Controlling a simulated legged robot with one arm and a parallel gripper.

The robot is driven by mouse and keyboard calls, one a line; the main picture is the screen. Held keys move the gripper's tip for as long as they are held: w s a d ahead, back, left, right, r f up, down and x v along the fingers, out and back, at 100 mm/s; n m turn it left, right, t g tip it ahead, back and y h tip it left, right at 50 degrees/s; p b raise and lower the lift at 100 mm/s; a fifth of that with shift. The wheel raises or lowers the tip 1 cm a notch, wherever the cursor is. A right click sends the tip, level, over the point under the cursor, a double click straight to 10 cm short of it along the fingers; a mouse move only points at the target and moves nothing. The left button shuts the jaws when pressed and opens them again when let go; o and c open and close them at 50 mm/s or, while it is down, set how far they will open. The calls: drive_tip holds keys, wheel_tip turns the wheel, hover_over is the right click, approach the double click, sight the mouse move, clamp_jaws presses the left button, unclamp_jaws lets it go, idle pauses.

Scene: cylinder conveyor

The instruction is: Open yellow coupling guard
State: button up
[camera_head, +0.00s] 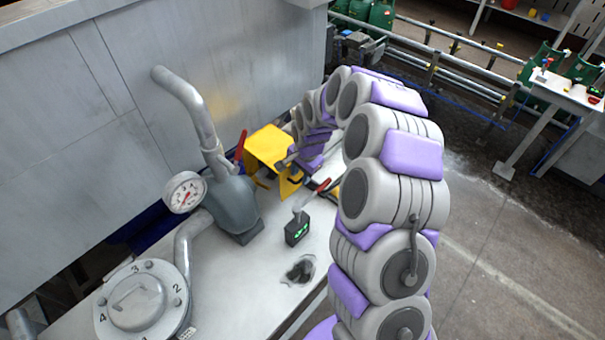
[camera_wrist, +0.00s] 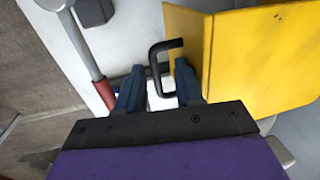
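The yellow coupling guard (camera_head: 268,143) stands on the light bench beside the grey wall in the head view. In the wrist view the guard (camera_wrist: 262,60) fills the upper right as a flat yellow panel. A black bent handle (camera_wrist: 154,62) sits at the guard's left edge. My gripper (camera_wrist: 160,68) is open, with its two dark blue fingers apart and the handle between them. Whether the fingers touch the handle I cannot tell. In the head view my arm reaches over to the guard and the fingertips are hard to make out.
A red-handled lever (camera_wrist: 103,88) lies just left of my fingers. A conveyor with green cylinders (camera_head: 382,14) runs behind.

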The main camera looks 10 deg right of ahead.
drive_tip(key=shift+a, duration=0.15)
drive_tip(key=shift+d, duration=0.9)
drive_tip(key=shift+c, duration=1.2)
drive_tip(key=c, duration=0.3)
drive_tip(key=shift+a, duration=0.45)
clamp_jaws()
drive_tip(key=shift+d, duration=0.1)
